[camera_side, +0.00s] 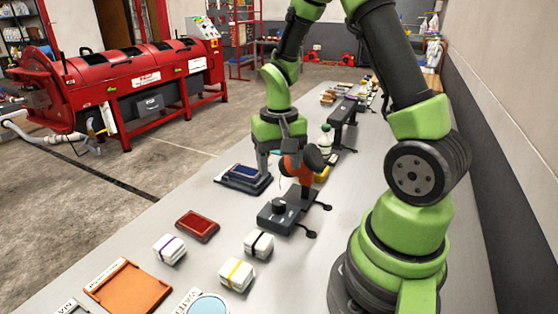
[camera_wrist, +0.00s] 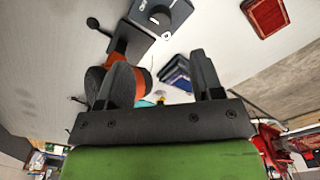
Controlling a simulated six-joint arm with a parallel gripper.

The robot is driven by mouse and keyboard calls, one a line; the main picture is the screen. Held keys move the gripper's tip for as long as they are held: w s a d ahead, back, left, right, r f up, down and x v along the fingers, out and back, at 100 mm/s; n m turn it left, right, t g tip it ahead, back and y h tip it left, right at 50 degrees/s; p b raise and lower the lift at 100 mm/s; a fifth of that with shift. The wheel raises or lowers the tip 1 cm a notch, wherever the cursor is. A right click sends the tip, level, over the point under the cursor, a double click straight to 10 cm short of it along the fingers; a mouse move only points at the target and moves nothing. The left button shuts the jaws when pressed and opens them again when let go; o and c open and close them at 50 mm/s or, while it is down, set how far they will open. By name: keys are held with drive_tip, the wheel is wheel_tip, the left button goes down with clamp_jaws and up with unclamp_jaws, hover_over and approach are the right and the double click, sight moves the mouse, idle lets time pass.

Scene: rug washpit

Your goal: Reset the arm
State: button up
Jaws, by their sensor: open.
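My green arm reaches over the grey table, with its gripper (camera_side: 279,152) low above the middle of the table. In the wrist view my gripper (camera_wrist: 162,80) has its two dark fingers spread apart, with nothing held between them. An orange and black tool (camera_side: 292,168) on a dark stand is right beside the fingers in the side view. In the wrist view this tool (camera_wrist: 120,45) shows partly behind the left finger. I cannot tell whether the finger touches it.
A dark block with a round knob (camera_side: 280,215) stands before the tool. A blue-topped tray (camera_side: 244,178) lies left of the gripper. A red pad (camera_side: 197,226), white banded bundles (camera_side: 236,274) and an orange tray (camera_side: 128,288) lie nearer. A wall (camera_side: 500,130) runs along the right.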

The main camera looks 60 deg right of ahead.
drive_tip(key=s+a+r+n+t+y, duration=0.1)
drive_tip(key=s+a+r+n+t, duration=0.1)
drive_tip(key=s+a+r, duration=0.3)
drive_tip(key=s+a+r+n+t+y, duration=0.1)
drive_tip(key=s+a+r+n+t, duration=0.1)
drive_tip(key=s+a+r+t, duration=0.3)
drive_tip(key=a+r, duration=0.3)
drive_tip(key=r, duration=0.4)
drive_tip(key=shift+r+n, duration=0.3)
drive_tip(key=shift+n, duration=0.1)
